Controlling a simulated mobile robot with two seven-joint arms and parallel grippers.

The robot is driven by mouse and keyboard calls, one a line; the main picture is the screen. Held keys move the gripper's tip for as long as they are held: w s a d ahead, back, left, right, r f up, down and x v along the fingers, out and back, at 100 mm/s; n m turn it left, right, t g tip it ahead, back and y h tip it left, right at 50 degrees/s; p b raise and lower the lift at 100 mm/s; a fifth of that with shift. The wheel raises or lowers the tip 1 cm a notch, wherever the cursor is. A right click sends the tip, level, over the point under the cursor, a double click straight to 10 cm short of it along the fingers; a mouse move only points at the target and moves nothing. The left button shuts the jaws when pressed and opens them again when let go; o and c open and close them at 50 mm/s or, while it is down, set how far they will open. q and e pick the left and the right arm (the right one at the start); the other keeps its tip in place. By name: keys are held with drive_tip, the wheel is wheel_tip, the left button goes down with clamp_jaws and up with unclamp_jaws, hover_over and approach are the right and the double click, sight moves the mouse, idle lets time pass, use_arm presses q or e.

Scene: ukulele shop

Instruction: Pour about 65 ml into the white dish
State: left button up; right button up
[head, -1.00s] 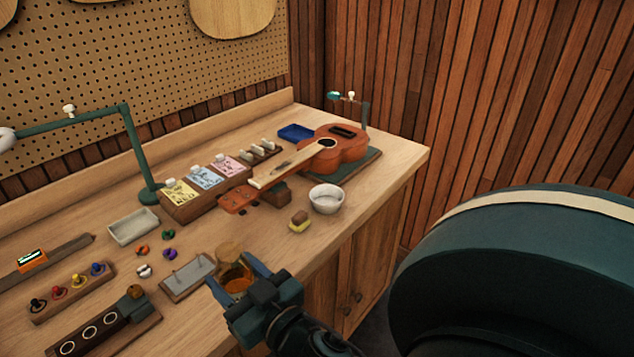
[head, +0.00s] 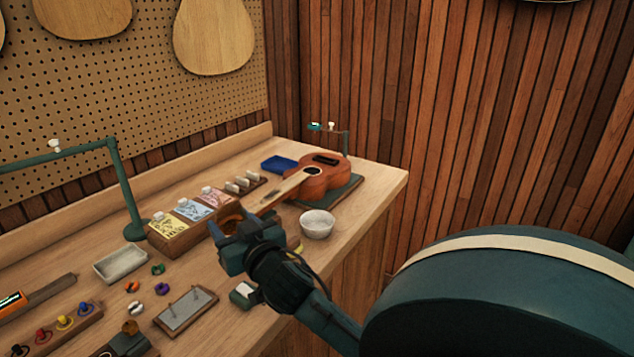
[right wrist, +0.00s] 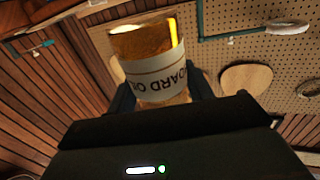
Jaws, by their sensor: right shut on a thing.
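The white dish (head: 317,225) stands on the bench in front of the ukulele, upright; its contents cannot be made out. My right gripper (head: 224,228) is shut on an amber jar (head: 232,213), held above the bench to the left of the dish. In the right wrist view the jar (right wrist: 145,42) shows amber glass or liquid and a white label (right wrist: 160,78) reading in part "OARD O", upside down in the picture. In the head view the gripper hides most of the jar. My left gripper is not in view.
A ukulele (head: 322,178) lies behind the dish. A wooden box of coloured cards (head: 191,209) stands behind the gripper. A grey tray (head: 120,264), a flat plate (head: 186,310) and small coloured pieces lie at left.

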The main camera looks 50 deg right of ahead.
drive_tip(key=s+d+r+m+g+h+b, duration=0.1)
drive_tip(key=d+r+m+g+h, duration=0.25)
drive_tip(key=d, duration=0.65)
drive_tip(key=d+r+m+g+h+b, duration=0.2)
drive_tip(key=d+m+g+h, duration=0.15)
drive_tip(key=d, duration=0.55)
drive_tip(key=s+d+r+m+g+h+b, duration=0.1)
drive_tip(key=d+r+m+g+h, duration=0.3)
drive_tip(key=d, duration=0.6)
drive_tip(key=s+d+f+m+g+h+b, duration=0.25)
drive_tip(key=s+d+f+g, duration=0.2)
drive_tip(key=d, duration=0.25)
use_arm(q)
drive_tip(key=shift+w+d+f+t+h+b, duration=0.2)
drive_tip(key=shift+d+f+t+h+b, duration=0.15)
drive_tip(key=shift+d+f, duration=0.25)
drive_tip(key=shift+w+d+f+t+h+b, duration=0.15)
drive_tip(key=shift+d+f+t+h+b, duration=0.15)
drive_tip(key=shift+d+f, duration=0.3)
use_arm(e)
drive_tip(key=w+f+m+g, duration=0.3)
drive_tip(key=f+g, duration=0.3)
drive_tip(key=f, duration=0.3)
drive_tip(key=shift+w+f+m, duration=0.2)
drive_tip(key=shift+f+m, duration=0.05)
drive_tip(key=shift+m, duration=0.3)
drive_tip(key=shift+a, duration=0.15)
